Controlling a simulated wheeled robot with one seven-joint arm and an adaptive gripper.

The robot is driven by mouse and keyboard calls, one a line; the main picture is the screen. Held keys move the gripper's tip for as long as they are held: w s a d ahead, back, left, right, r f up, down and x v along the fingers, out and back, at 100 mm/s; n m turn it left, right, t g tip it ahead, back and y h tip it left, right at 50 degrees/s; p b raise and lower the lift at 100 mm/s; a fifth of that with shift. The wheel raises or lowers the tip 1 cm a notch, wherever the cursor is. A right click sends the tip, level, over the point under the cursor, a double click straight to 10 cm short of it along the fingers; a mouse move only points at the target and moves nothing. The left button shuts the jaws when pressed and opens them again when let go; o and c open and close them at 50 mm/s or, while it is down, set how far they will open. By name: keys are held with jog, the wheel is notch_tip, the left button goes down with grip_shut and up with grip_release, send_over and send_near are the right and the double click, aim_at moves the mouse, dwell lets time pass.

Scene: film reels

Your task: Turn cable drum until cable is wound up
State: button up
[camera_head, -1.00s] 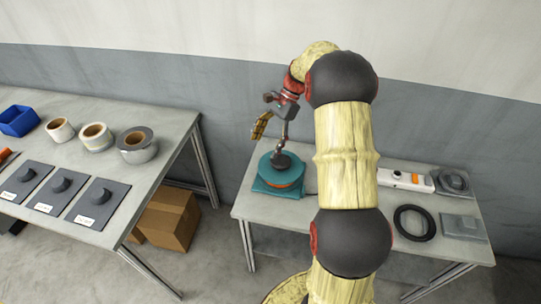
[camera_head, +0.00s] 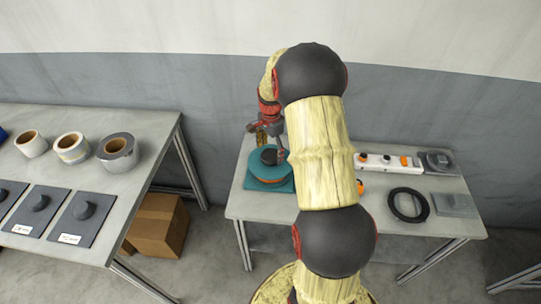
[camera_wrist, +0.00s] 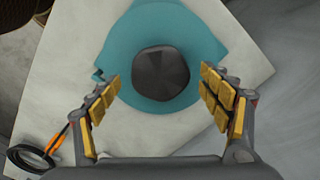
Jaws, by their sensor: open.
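In the head view my gripper (camera_head: 268,140) hangs over the drum, and my arm hides part of the table. How much cable is on the drum cannot be told.
On the right-hand table are a white power strip (camera_head: 388,160), a black ring (camera_head: 408,205) and grey blocks (camera_head: 452,204). The left table (camera_head: 160,128) holds several tape rolls (camera_head: 117,152) and dark plates with knobs. A cardboard box (camera_head: 158,225) stands on the floor below.

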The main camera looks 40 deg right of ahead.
jog(key=shift+f, duration=0.85)
jog(key=shift+c, duration=1.3)
jog(key=c, duration=1.4)
